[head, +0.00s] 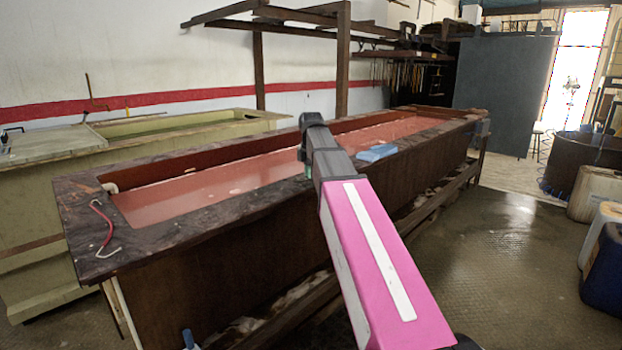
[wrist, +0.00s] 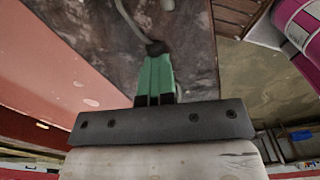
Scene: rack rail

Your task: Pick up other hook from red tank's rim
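The red tank (head: 215,177) is a long trough of reddish liquid with a dark, mottled rim, which also fills the upper middle of the wrist view (wrist: 90,25). My gripper (head: 307,168) is at the tank's near rim, with green fingers close together in the wrist view (wrist: 157,52). A thin grey hook (wrist: 131,22) curves up from a dark part at the fingertips, and the fingers look shut on it. Its far bend leaves the picture. In the head view my arm hides this hook. A second hook, red with pale ends (head: 103,225), lies on the left end rim, well away from my gripper.
A blue block (head: 376,153) lies on the near rim, right of my gripper. A pale green tank (head: 40,200) stands behind at left. A wooden rack (head: 343,60) rises over the far side. Open floor (head: 490,250) lies at right, with drums beyond.

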